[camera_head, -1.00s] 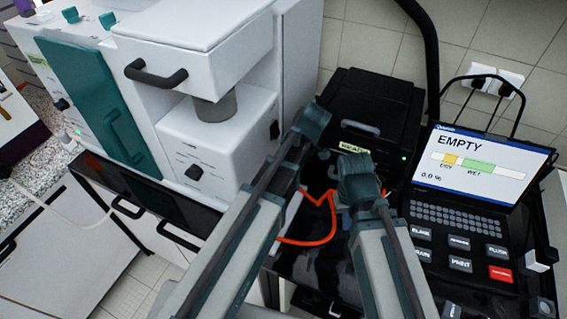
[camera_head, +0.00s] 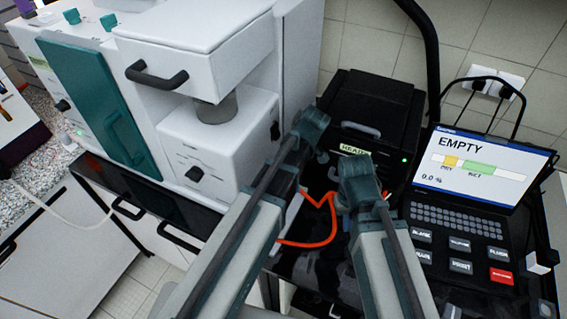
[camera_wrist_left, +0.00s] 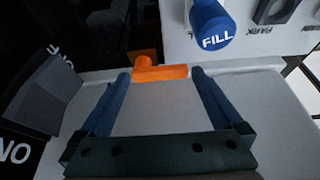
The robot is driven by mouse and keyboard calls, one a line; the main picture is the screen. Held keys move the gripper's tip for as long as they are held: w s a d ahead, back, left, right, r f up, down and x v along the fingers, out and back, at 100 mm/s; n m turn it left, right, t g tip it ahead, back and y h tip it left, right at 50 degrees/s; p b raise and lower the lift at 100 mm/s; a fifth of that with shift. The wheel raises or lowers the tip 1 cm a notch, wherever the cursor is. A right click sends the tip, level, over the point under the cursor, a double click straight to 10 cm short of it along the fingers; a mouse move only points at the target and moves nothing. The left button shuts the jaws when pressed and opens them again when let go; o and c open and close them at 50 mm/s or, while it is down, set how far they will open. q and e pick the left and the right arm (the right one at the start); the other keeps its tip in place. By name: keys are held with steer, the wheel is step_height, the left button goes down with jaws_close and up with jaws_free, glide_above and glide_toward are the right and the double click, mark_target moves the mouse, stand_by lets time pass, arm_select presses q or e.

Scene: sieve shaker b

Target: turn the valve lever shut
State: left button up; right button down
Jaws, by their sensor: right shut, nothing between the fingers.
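In the left wrist view an orange piece (camera_wrist_left: 160,72), which looks like the valve lever, has a short stub and a crossbar at the edge of a pale surface. My left gripper (camera_wrist_left: 160,76) is open, with its two blue fingers on either side of the orange crossbar. Small gaps seem to show at the fingertips; I cannot tell whether they touch it. In the head view my right gripper (camera_head: 354,175) is shut and empty, beside the orange line. My left gripper's fingers are hidden there behind my arm.
A blue knob marked FILL (camera_wrist_left: 211,24) stands close beyond the right finger. A black heater box (camera_head: 375,110) is behind my arms. A console with an EMPTY screen (camera_head: 485,165) is at right. A white machine (camera_head: 215,145) and an orange line (camera_head: 312,243) are nearby.

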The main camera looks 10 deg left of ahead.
arm_select(q)
steer(key=shift+r, duration=0.1)
steer(key=p+v, duration=1.2)
steer(key=v, duration=0.1)
steer(key=shift+d+r+p, duration=0.15)
steer(key=shift+r+p, duration=0.15)
steer(key=shift+p, duration=0.1)
arm_select(e)
step_height(320, 180, up, 13)
steer(key=shift+f, duration=0.15)
arm_select(q)
steer(key=shift+s, duration=0.1)
